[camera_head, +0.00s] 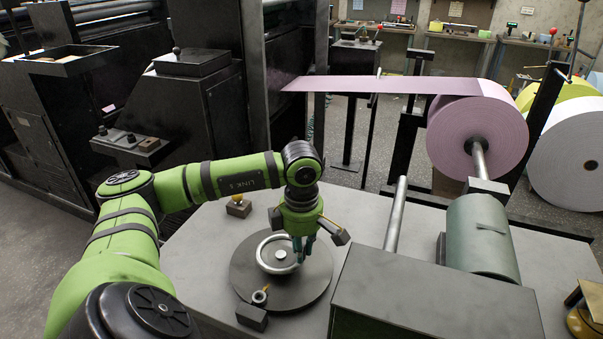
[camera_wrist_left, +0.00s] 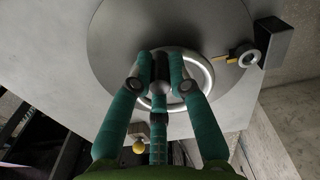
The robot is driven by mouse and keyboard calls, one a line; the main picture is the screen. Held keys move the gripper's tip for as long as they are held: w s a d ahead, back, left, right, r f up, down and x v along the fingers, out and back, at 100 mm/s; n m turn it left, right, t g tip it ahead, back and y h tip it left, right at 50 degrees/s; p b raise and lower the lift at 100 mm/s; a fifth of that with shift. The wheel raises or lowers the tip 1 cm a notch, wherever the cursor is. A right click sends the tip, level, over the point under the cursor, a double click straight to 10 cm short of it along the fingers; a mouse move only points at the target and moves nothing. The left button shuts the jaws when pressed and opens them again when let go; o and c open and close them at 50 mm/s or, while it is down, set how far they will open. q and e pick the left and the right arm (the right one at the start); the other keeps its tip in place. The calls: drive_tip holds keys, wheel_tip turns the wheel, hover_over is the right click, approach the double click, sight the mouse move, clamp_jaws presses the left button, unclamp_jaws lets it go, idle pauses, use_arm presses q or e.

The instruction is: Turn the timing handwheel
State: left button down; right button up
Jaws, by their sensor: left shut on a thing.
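The timing handwheel is a silver ring (camera_head: 261,252) with a pale hub, lying flat on a dark round plate (camera_head: 250,280) on the grey table top. Its rim also shows in the left wrist view (camera_wrist_left: 207,72), above the round plate (camera_wrist_left: 115,35). My left gripper (camera_head: 302,252) points down over the right side of the wheel. Its teal fingers (camera_wrist_left: 160,85) are closed in on the wheel's near rim, one of them between the other two. The fingers hide part of the rim. My right gripper is not in view.
A green-grey motor (camera_head: 480,235), a dark box (camera_head: 430,300) and a pink paper roll (camera_head: 450,135) are at the right.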

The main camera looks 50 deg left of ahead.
use_arm(q)
drive_tip(key=c, duration=1.2)
unclamp_jaws()
drive_tip(key=shift+o, duration=0.2)
drive_tip(key=shift+r, duration=0.1)
wheel_tip(320, 180, up, 12)
